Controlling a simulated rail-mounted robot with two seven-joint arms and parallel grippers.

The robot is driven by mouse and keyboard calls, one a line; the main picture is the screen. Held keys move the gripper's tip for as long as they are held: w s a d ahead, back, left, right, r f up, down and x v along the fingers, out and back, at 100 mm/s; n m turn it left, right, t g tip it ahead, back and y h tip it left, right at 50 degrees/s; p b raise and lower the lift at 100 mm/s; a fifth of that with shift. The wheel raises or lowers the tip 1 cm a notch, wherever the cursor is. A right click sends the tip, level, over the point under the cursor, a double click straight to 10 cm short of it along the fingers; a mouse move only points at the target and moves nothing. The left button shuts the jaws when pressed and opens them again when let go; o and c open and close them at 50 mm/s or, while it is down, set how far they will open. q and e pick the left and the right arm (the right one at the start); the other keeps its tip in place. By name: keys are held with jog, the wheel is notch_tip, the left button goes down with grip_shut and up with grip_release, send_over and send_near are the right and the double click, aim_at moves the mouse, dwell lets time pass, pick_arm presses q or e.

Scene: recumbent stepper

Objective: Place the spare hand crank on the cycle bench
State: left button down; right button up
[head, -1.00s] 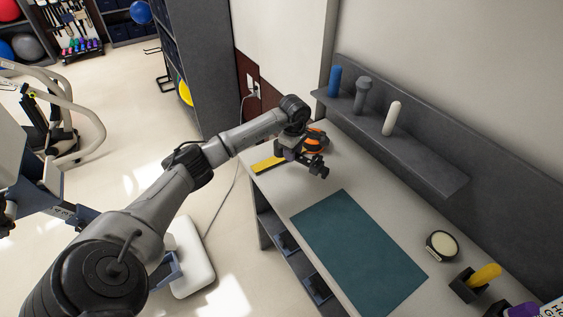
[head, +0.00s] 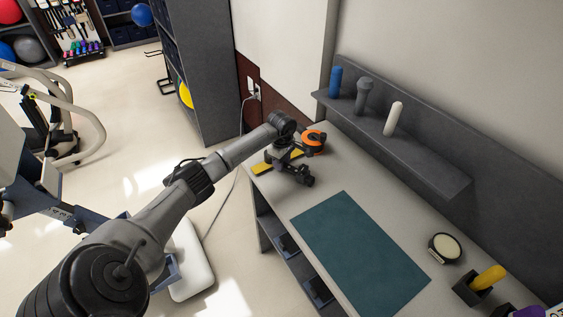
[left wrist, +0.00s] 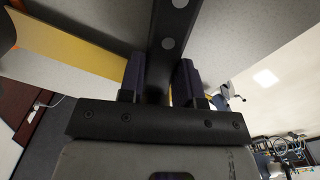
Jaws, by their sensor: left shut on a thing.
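My left gripper (head: 286,167) is over the far left end of the pale-topped bench (head: 285,195). It is shut on a dark bar with round holes, which looks like the hand crank (left wrist: 172,40). In the left wrist view the bar lies between the two finger pads of my gripper (left wrist: 160,78) and runs away from them. In the head view the dark end of the crank (head: 305,180) sticks out to the right of the gripper, near the bench top. I cannot tell whether it touches the surface. My right gripper is not in view.
A yellow strip (head: 262,168) and an orange-and-black round item (head: 314,139) lie close to my gripper. A teal mat (head: 360,255) covers the middle. A grey shelf (head: 430,167) with several upright items runs behind. A round dial (head: 445,247) sits farther right.

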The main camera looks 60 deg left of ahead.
pick_arm(q)
jog(key=shift+a+r, duration=0.1)
jog(key=shift+r, duration=0.05)
jog(key=c, duration=0.8)
grip_release()
notch_tip(320, 180, up, 12)
jog(key=p, duration=0.1)
jog(key=shift+p, duration=0.3)
